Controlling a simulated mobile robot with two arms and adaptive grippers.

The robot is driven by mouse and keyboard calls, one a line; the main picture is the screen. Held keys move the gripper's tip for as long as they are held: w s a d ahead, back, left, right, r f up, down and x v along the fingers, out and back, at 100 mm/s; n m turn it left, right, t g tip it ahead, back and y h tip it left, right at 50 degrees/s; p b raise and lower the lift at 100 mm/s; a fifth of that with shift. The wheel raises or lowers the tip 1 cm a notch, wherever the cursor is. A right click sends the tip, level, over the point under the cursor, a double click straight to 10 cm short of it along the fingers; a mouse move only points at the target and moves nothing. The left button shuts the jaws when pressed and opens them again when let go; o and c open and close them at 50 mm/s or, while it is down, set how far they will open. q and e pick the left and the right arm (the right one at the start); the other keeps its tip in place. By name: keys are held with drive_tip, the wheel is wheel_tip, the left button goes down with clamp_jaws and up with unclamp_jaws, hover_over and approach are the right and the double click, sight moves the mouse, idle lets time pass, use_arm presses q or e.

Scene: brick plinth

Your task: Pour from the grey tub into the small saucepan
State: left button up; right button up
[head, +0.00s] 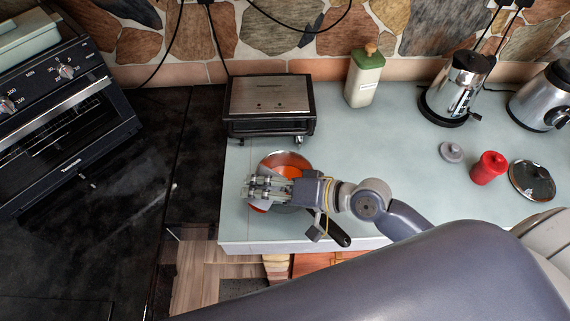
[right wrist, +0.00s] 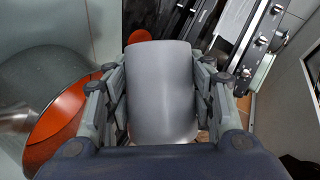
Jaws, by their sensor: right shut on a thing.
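The small saucepan (head: 272,158) stands on the pale worktop near its left front, with orange-red contents inside and a black handle (head: 340,235) toward the front right. My right gripper (head: 263,188) is over the saucepan and covers part of it. It is shut on the grey tub (right wrist: 162,95), which shows between the fingers in the right wrist view; in the head view the tub is mostly hidden. Orange shows at the tub's far end; I cannot tell whether any is flowing. The saucepan's orange contents (right wrist: 60,118) show left of the tub. My left gripper is not in view.
A toaster oven-like appliance (head: 270,97) stands behind the saucepan. A green-lidded canister (head: 364,80), kettle (head: 457,90), red jar (head: 488,168), grey lid (head: 451,152) and glass lid (head: 531,181) stand to the right. The black stove (head: 90,215) is at left. The worktop's middle is clear.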

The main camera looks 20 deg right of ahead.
sight(259, 206)
drive_tip(key=r+n+h+p, duration=0.1)
drive_tip(key=p, duration=0.3)
drive_tip(key=shift+r+n+t, duration=0.4)
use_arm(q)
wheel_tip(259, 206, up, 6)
use_arm(e)
drive_tip(key=shift+s+a+f+n+h+p, duration=0.1)
drive_tip(key=shift+f+n+h+p, duration=0.3)
drive_tip(key=shift+f+h+p, duration=0.1)
drive_tip(key=shift+f+t, duration=0.15)
drive_tip(key=shift+t, duration=0.25)
drive_tip(key=shift+s+a+r+n+h, duration=0.35)
drive_tip(key=shift+a+n+h, duration=0.15)
drive_tip(key=shift+n, duration=0.2)
drive_tip(key=shift+s+a+f+n+t+h, duration=0.7)
drive_tip(key=shift+a+f+n+t, duration=0.15)
drive_tip(key=shift+n, duration=0.25)
drive_tip(key=shift+n+t+h, duration=0.4)
drive_tip(key=shift+n+t, duration=0.05)
drive_tip(key=shift+n, duration=0.25)
drive_tip(key=f+b, duration=0.4)
drive_tip(key=shift+s+a+f, duration=0.3)
drive_tip(key=shift+f, duration=0.05)
use_arm(q)
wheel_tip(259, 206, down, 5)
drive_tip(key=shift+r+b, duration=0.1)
drive_tip(key=shift+b, duration=0.25)
use_arm(e)
drive_tip(key=shift+f, duration=0.15)
